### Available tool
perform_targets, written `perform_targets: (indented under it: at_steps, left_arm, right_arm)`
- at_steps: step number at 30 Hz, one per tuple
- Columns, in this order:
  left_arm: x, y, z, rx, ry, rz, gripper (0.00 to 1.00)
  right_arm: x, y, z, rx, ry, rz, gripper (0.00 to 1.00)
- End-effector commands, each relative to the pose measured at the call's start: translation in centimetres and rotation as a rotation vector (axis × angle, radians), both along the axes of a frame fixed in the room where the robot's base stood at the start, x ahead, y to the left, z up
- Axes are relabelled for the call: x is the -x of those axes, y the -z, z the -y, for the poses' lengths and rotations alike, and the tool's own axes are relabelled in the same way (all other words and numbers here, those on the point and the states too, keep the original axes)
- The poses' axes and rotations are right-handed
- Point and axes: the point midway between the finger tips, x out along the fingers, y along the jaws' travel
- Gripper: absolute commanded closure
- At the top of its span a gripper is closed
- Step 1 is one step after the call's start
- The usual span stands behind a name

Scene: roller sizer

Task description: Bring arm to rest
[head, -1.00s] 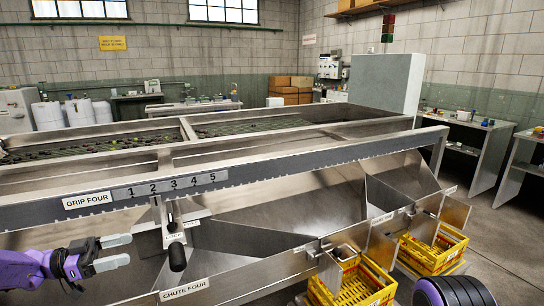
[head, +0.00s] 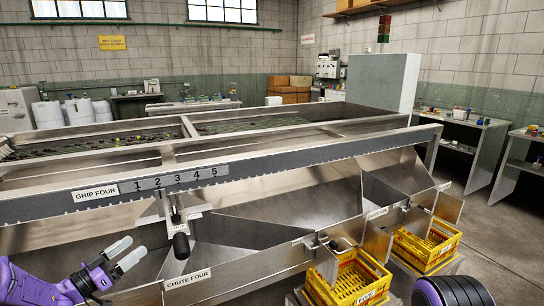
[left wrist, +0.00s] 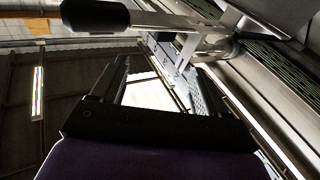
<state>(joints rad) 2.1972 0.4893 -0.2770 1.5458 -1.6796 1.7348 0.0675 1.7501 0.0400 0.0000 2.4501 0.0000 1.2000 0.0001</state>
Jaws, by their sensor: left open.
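My left gripper (head: 126,254) is at the lower left of the head view, purple with two pale fingers. The fingers are apart with nothing between them. It is to the left of the black-knobbed lever (head: 181,244) and apart from it. The lever hangs below the numbered scale (head: 177,182) on the sizer's front rail. In the left wrist view the dark fingers (left wrist: 165,80) stand spread, and the black knob (left wrist: 95,16) shows at the top left. My right gripper is not in view.
The metal chute (head: 255,232) marked CHUTE FOUR slopes below the rail. Yellow crates (head: 352,290) stand at the lower right under the chute outlets. The sizer's front rail (head: 300,160) runs across above my left gripper. Open floor (head: 500,240) lies at the right.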

Motion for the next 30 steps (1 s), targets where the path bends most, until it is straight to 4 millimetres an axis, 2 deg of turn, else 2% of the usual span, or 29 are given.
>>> perform_targets:
  at_steps: [2,4,5,7,8,9,11,12,14,15,18,21,22,25,30]
  left_arm:
    - [0.2,2.8,0.6,0.055,-0.116,-0.077,0.26]
    - [1.1,6.5,1.2,0.104,-0.249,-0.188,0.26]
    - [1.8,8.4,1.6,0.123,-0.314,-0.249,0.26]
    - [4.9,13.6,2.4,0.152,-0.471,-0.425,0.26]
    - [6.6,15.8,2.8,0.155,-0.534,-0.503,0.26]
    - [9.2,18.4,3.3,0.154,-0.608,-0.603,0.26]
    - [13.4,21.8,4.0,0.141,-0.71,-0.749,0.26]
    - [16.5,23.7,4.5,0.123,-0.772,-0.844,0.26]
    - [21.5,26.0,5.2,0.089,-0.855,-0.979,0.26]
    - [24.9,27.1,5.6,0.059,-0.905,-1.063,0.26]
    - [32.5,28.5,6.5,-0.021,-1.001,-1.235,0.26]
    - [37.9,28.7,7.3,-0.095,-1.038,-1.343,0.26]
    - [39.0,28.8,7.7,-0.116,-1.027,-1.365,0.26]
    - [40.8,29.3,8.4,-0.162,-0.996,-1.404,0.26]
    - [41.1,29.4,8.3,-0.165,-0.998,-1.41,0.26]
  right_arm:
    - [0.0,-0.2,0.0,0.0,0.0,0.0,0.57]
    - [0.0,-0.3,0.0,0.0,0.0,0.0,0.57]
    - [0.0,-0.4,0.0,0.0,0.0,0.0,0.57]
    - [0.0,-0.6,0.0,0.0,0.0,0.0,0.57]
    - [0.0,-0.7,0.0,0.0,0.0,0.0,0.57]
    - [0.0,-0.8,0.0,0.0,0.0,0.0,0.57]
    - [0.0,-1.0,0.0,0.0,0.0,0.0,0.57]
    - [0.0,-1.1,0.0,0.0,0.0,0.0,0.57]
    - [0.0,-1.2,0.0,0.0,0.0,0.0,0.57]
    - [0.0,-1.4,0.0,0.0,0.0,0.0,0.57]
    - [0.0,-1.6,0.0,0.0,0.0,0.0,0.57]
    - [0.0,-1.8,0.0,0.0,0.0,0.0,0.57]
    - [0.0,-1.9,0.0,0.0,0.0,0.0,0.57]
    - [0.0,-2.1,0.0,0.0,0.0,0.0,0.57]
    - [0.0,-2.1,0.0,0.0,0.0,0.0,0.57]
